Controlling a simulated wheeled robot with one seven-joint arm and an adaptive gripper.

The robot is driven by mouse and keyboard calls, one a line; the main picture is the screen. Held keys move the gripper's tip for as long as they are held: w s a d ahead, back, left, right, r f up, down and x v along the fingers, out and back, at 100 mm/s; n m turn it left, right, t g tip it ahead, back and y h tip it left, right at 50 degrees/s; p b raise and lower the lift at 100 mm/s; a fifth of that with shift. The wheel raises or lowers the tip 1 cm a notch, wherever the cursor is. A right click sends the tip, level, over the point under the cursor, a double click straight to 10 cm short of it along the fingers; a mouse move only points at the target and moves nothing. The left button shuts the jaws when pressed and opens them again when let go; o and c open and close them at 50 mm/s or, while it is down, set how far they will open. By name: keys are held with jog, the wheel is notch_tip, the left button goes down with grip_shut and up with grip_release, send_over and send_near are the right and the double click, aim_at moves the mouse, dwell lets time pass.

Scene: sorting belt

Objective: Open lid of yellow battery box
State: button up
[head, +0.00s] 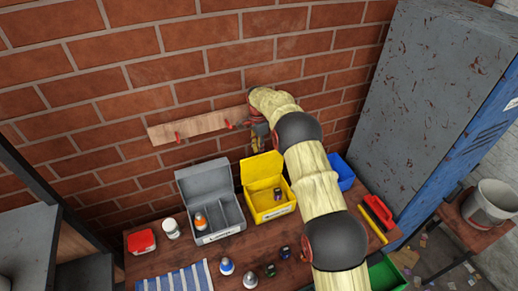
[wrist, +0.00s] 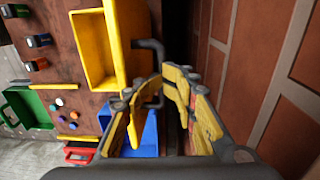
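The yellow battery box (head: 272,213) stands on the table with its lid (head: 262,168) raised upright at the back. One dark battery (head: 277,194) shows inside it. In the wrist view the box (wrist: 95,48) is at the upper left, and its lid (wrist: 130,35) shows nearly edge-on with a dark handle (wrist: 150,44) on its outer side. My gripper (wrist: 161,78) has its fingertips together beside this handle; I cannot tell whether the handle is between them. In the head view my gripper (head: 258,137) is behind the lid, partly hidden by my arm.
A grey box (head: 220,237) with a raised lid and an orange-topped battery stands to the left. A blue bin (head: 343,171) is to the right and a green bin (head: 388,274) in front. Several batteries stand at the front. A brick wall with a hook board (head: 190,128) is close behind.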

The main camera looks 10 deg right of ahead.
jog(key=shift+o, duration=0.8)
jog(key=shift+s+f, duration=0.5)
jog(key=shift+f, duration=0.4)
jog(key=shift+r, duration=0.1)
notch_tip(320, 180, up, 13)
jog(key=w, duration=0.1)
jog(key=shift+w, duration=0.25)
